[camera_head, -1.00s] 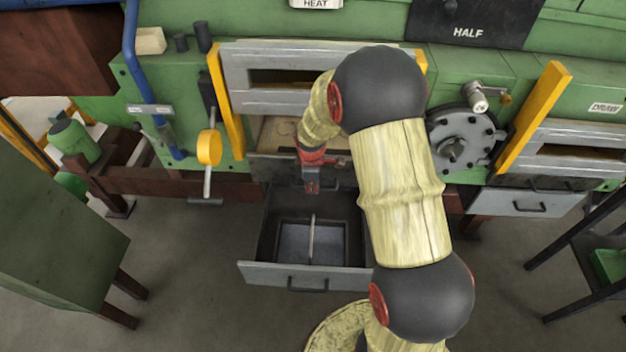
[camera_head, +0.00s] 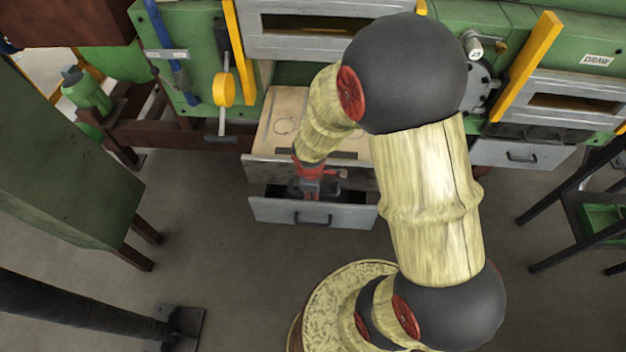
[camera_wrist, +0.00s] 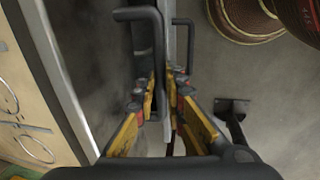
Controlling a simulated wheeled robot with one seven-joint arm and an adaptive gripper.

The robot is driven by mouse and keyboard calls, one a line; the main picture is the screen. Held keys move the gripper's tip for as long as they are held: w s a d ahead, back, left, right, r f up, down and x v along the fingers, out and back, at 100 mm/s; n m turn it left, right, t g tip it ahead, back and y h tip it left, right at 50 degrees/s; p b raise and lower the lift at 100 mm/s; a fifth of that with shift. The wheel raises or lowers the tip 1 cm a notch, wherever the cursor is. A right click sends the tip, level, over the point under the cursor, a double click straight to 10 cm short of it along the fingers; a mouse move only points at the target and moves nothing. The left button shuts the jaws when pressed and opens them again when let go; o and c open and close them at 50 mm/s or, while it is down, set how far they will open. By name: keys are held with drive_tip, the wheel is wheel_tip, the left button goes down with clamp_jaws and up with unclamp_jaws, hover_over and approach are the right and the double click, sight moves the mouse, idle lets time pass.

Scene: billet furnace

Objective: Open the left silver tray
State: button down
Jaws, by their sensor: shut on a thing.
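Two stacked trays on the left side of the furnace stand out from the green machine. The upper tray (camera_head: 266,173) has a light board with round marks on top and a grey front. Below it, the lower tray has a silver front (camera_head: 350,217) with a dark handle (camera_head: 311,219). My gripper (camera_head: 310,190) is at the upper tray's front. In the wrist view my gripper (camera_wrist: 163,95) is shut on the upper tray's dark handle (camera_wrist: 157,60). The silver front's edge and its handle (camera_wrist: 190,50) show beside it. The lower tray's inside is mostly covered.
An orange lever (camera_head: 223,88) hangs at the left. A second silver drawer (camera_head: 520,154) is closed at the right. A green cabinet (camera_head: 65,170) stands at left and a dark stand (camera_head: 590,215) at right. The floor in front of the trays is open.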

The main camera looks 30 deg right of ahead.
drive_tip(key=shift+s+a, duration=0.15)
drive_tip(key=shift+s, duration=0.1)
drive_tip(key=c, duration=1.8)
unclamp_jaws()
drive_tip(key=shift+c, duration=0.2)
drive_tip(key=shift+r, duration=0.1)
wheel_tip(320, 180, up, 12)
drive_tip(key=s+a, duration=0.1)
drive_tip(key=shift+s+a+f, duration=0.15)
drive_tip(key=shift+s+f, duration=0.05)
drive_tip(key=shift+s, duration=0.2)
